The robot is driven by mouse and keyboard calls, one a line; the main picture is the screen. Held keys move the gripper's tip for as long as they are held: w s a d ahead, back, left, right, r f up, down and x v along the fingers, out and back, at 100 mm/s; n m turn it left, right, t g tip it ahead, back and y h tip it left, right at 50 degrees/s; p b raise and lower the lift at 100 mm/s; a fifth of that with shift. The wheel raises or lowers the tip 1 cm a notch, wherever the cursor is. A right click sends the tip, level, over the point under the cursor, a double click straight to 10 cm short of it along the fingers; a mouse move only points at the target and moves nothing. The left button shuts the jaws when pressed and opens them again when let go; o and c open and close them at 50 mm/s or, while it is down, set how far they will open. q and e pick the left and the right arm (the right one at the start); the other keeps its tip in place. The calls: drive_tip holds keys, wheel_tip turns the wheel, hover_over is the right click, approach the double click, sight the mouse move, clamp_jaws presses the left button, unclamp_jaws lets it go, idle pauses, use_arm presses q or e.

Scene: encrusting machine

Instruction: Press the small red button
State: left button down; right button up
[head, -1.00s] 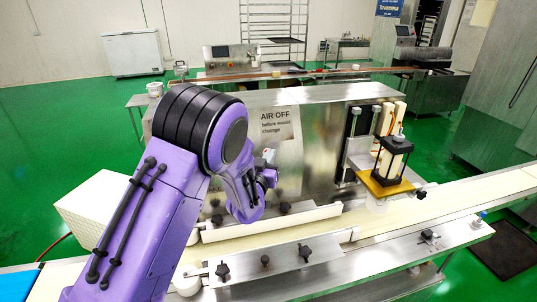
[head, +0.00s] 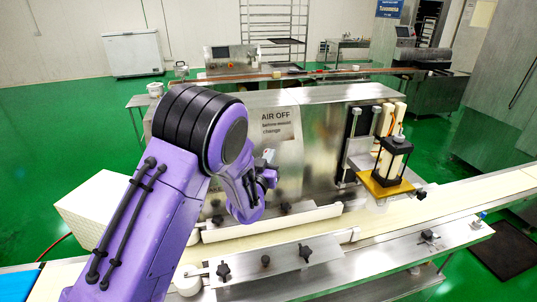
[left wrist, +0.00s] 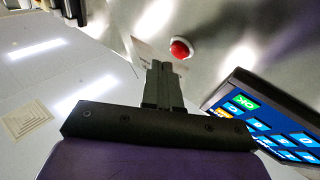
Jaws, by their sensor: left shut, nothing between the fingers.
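The small red button (left wrist: 181,48) shows in the left wrist view, a red dome on a pale ring on the machine's metal face. My left gripper (left wrist: 161,68) is shut and empty. In the picture its fingertips are just left of and below the button, and a gap shows between them. In the head view my left arm reaches toward the machine's front (head: 320,135) and its wrist (head: 262,180) is near the metal panel. The button is not visible there, and my arm hides part of the panel. My right gripper is not in view.
A control panel with a blue screen and a green key (left wrist: 245,102) is right of the gripper in the left wrist view. The conveyor belt (head: 450,207) runs below the machine. A plunger unit on a yellow plate (head: 385,187) stands at the right.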

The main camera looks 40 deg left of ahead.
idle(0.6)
use_arm(q)
drive_tip(key=shift+w+a+f, duration=0.15)
drive_tip(key=shift+w+a, duration=0.1)
drive_tip(key=shift+a, duration=0.1)
drive_tip(key=shift+w+a+f+b, duration=0.15)
drive_tip(key=shift+w+a+b, duration=0.1)
drive_tip(key=shift+b, duration=0.2)
idle(0.5)
drive_tip(key=shift+s+d, duration=0.1)
drive_tip(key=shift+s+d+r+p, duration=0.3)
drive_tip(key=shift+s+d+r, duration=0.05)
drive_tip(key=shift+s+d, duration=0.1)
idle(0.3)
drive_tip(key=s+d+r+p, duration=0.2)
drive_tip(key=d, duration=0.1)
drive_tip(key=shift+s+d, duration=0.2)
drive_tip(key=shift+s, duration=0.2)
